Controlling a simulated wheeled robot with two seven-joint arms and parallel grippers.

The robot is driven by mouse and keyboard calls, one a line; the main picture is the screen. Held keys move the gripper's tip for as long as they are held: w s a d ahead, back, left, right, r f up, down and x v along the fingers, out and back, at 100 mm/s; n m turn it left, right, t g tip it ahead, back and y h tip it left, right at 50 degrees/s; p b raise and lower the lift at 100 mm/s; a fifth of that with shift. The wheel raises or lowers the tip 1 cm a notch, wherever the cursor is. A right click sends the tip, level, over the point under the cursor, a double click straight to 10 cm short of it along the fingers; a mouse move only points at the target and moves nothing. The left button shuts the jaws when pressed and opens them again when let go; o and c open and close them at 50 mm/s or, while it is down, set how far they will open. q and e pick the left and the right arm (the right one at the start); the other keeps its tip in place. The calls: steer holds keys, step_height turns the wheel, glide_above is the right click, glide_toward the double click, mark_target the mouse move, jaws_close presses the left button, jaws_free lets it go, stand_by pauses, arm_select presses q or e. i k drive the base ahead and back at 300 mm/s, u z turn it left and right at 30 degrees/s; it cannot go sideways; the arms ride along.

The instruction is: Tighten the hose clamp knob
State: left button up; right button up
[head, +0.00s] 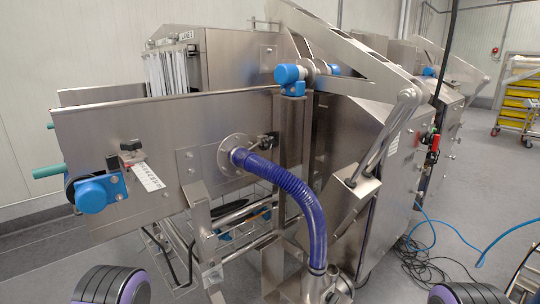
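A blue ribbed hose (300,192) runs from a round metal flange (232,155) on the conveyor's steel side panel and bends down to a metal pipe fitting (322,272). A small dark knob with a metal stem (265,141) sticks out just right of the flange, above the hose; it is small, and I cannot tell how tight it is. Another black knob (131,146) sits on a bracket above a white scale at the left. Only rounded black and purple parts of my arms show at the bottom edge. Neither gripper is in view.
A blue cap (93,196) and a green bar (48,171) project at the left. A slanted steel arm and a large steel cabinet (385,175) stand right of the hose. Cables (425,262) lie on the floor at the right. A yellow-shelved cart (519,105) stands far back.

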mark_target(270, 142)
steer(key=u, duration=0.05)
steer(key=k, duration=0.8)
steer(key=z, duration=1.25)
steer(key=i, duration=1.5)
steer(key=u, duration=0.9)
steer(key=i, duration=0.55)
steer(key=u, duration=0.65)
